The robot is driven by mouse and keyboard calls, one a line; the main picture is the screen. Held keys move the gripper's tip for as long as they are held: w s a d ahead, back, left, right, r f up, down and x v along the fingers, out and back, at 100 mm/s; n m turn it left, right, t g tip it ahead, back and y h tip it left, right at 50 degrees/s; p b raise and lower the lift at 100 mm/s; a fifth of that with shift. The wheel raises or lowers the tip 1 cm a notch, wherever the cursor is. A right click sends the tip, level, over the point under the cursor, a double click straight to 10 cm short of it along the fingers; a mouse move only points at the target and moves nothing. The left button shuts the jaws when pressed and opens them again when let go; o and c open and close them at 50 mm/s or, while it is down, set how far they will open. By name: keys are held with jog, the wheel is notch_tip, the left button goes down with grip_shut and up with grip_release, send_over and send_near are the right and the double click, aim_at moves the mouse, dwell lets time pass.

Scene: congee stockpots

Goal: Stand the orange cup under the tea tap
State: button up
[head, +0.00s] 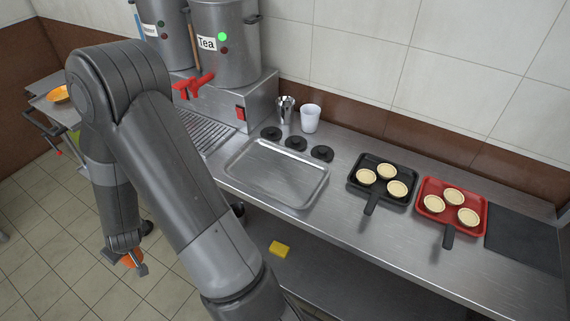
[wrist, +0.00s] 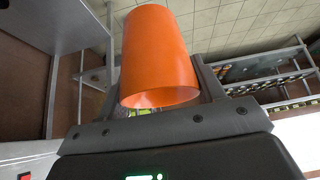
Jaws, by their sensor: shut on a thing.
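The orange cup (head: 132,258) is in my gripper (head: 126,262), low over the tiled floor in front of the counter, mostly hidden by the gripper in the head view. In the wrist view the orange cup (wrist: 160,55) sits between the two fingers of my gripper (wrist: 158,88), its open rim facing the palm. The tea pot (head: 228,62), marked "Tea" with a green light, stands on a raised steel stand at the back. A red tap (head: 193,85) shows at its front, above a slatted drip grate (head: 205,130). The cup is well away from and below the tap.
A second labelled pot (head: 165,35) stands left of the tea pot. A steel tray (head: 275,172), a metal cup (head: 286,108) and a white cup (head: 310,118) are on the counter. Pans of tarts (head: 383,180) are farther right. A side shelf (head: 45,100) holds an orange bowl (head: 58,95).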

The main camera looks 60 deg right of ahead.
jog(key=w+d+r+n, duration=0.1)
jog(key=w+d+r, duration=0.15)
jog(key=r, duration=0.25)
jog(key=w+d+r, duration=0.2)
jog(key=d+r, duration=0.1)
jog(key=r, duration=0.2)
jog(key=s+d+r+m, duration=0.15)
jog(key=d+r, duration=0.35)
jog(key=d, duration=0.6)
jog(key=s+d+r+m+g+h, duration=0.15)
jog(key=s+d+m, duration=0.25)
jog(key=s+d, duration=0.85)
jog(key=s+d+r+m+h, duration=0.3)
jog(key=s+d+m, duration=0.1)
jog(key=s+d, duration=0.9)
jog(key=s+d+r+m+g+h, duration=0.1)
jog(key=s+d+r+m+g, duration=0.15)
jog(key=s, duration=1.25)
jog(key=s+d+r+m+g+h, duration=0.1)
jog(key=s+d+m, duration=0.25)
jog(key=s, duration=1.15)
jog(key=s+a+r+m+g, duration=0.15)
jog(key=s+a+m, duration=0.35)
jog(key=s, duration=0.7)
jog(key=s+a+m+g, duration=0.25)
jog(key=s+a, duration=0.55)
jog(key=s, duration=0.4)
send_over(417, 227)
notch_tip(417, 227, down, 7)
jog(key=shift+f, duration=1.95)
